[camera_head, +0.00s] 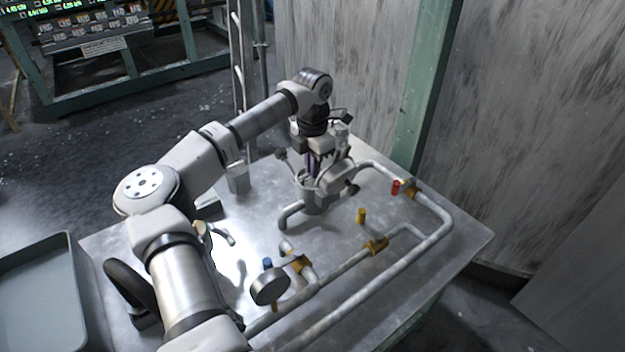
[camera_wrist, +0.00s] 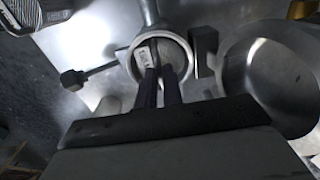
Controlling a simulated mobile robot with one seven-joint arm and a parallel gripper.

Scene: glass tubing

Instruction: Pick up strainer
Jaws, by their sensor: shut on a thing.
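My gripper (camera_head: 318,170) points down at the grey metal pipe body (camera_head: 318,203) on the table. In the wrist view, the two dark fingers of my gripper (camera_wrist: 159,78) reach into the round opening of that body (camera_wrist: 186,50). They are close together and shut on the strainer (camera_wrist: 144,53), a small pale piece that shows at the fingertips inside the opening. Most of the strainer is hidden by the fingers and the rim. In the head view the strainer cannot be made out.
Pipes (camera_head: 440,212) with a red handle (camera_head: 396,187), yellow handle (camera_head: 361,215) and blue handle (camera_head: 267,263) run over the metal table (camera_head: 462,240). A round gauge (camera_head: 270,288) stands in front. A metal cup (camera_head: 237,180) is left of my gripper. A grey tray (camera_head: 45,310) is far left.

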